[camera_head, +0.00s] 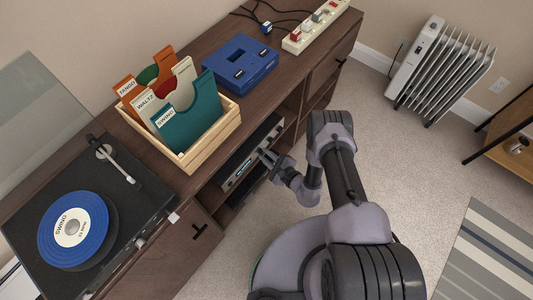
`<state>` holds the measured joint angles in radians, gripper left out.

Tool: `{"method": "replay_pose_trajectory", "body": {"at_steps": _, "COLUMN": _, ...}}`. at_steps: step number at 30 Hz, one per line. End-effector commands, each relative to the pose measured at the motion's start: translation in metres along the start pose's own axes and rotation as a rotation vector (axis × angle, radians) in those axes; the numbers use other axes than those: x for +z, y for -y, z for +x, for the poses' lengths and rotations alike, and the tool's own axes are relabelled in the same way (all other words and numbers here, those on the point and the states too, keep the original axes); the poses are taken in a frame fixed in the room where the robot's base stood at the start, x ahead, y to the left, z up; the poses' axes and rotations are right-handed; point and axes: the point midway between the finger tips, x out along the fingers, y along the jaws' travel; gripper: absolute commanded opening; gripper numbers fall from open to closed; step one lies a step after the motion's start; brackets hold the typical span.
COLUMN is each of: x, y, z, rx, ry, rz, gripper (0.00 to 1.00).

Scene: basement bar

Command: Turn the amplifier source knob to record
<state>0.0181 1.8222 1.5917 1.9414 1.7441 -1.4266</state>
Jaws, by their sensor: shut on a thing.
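The amplifier (238,172) is a dark, flat unit with a silver front and a small lit display, in the open shelf bay of the brown cabinet. My gripper (266,156) is at the right part of its front panel, shut on a small knob there. The fingers cover the knob, so its pointer and the source labels cannot be read. I cannot tell from this view which knob it is.
A wooden crate (228,124) of record sleeves, a turntable (118,222) with a blue record and a blue device (240,62) stand on the cabinet top (190,50). A power strip (316,28) lies behind. A heater (440,70) stands right. Carpet between is clear.

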Motion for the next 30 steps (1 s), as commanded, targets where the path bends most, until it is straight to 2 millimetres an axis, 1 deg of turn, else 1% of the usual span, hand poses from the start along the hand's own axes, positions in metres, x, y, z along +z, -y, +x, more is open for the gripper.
{"method": "replay_pose_trajectory", "body": {"at_steps": 6, "x": 0.0005, "y": -0.0027, "z": -0.0004, "rx": -0.057, "ry": -0.007, "rz": -0.142, "gripper": 0.0}}
{"method": "replay_pose_trajectory", "body": {"at_steps": 13, "x": 0.0, "y": -0.0037, "z": -0.0002, "rx": -0.1, "ry": -0.011, "rz": -0.245, "gripper": 0.0}}
{"method": "replay_pose_trajectory", "body": {"at_steps": 21, "x": -0.0002, "y": -0.0042, "z": 0.0002, "rx": -0.122, "ry": -0.013, "rz": -0.298, "gripper": 0.0}}
{"method": "replay_pose_trajectory", "body": {"at_steps": 30, "x": -0.0002, "y": -0.0041, "z": 0.0003, "rx": -0.126, "ry": -0.013, "rz": -0.305, "gripper": 0.0}}
